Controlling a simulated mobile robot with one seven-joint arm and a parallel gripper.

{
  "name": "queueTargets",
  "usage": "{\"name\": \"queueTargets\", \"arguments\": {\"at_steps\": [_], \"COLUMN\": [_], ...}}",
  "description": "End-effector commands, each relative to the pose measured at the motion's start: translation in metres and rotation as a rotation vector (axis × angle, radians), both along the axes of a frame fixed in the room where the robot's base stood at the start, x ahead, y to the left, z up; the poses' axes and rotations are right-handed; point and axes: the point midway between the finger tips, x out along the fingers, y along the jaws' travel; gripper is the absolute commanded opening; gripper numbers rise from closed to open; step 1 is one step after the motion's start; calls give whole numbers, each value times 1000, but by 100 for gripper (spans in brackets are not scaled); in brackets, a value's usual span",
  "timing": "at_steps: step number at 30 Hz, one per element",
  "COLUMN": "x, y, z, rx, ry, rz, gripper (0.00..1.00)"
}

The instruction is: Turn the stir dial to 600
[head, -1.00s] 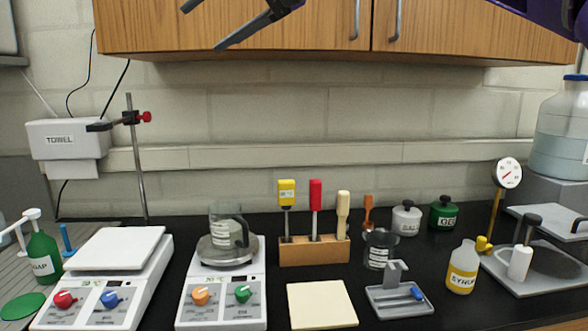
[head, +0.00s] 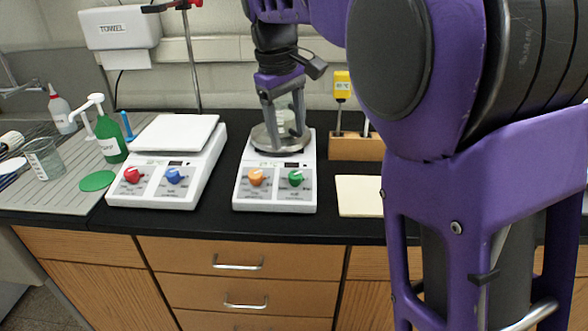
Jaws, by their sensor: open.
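The right hotplate (head: 276,185) is white with a round grey top plate, an orange dial (head: 257,178) and a green dial (head: 295,178) on its front panel. The left hotplate (head: 165,175) has a square white top, a red dial (head: 132,175) and a blue dial (head: 174,176). The dial labels and scale numbers are too small to read, so I cannot tell which dial is the stir dial or its setting. My gripper (head: 287,138) is open, pointing down over the right hotplate, above and behind its dials. Its fingers partly hide a glass beaker (head: 286,112) there.
My arm covers much of the right side. A yellow-handled tool (head: 342,85) stands in a wooden block (head: 352,146). A cream pad (head: 358,196) lies right of the hotplate. A green bottle (head: 109,140) stands at left. The black counter's front edge is clear before the hotplates.

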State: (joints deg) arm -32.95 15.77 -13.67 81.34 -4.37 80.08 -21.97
Motion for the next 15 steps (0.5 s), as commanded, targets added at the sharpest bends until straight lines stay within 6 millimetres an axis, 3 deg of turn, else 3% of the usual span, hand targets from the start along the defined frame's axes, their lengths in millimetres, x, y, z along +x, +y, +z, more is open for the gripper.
{"name": "queueTargets", "arguments": {"at_steps": [1,6,15], "x": [1,4,9], "y": [-1,-6,-11], "z": [-15,-51,-96], "rx": [-2,-3,0], "ry": [4,3,1], "rz": [-1,-2,-2], "gripper": [66,66,66]}}
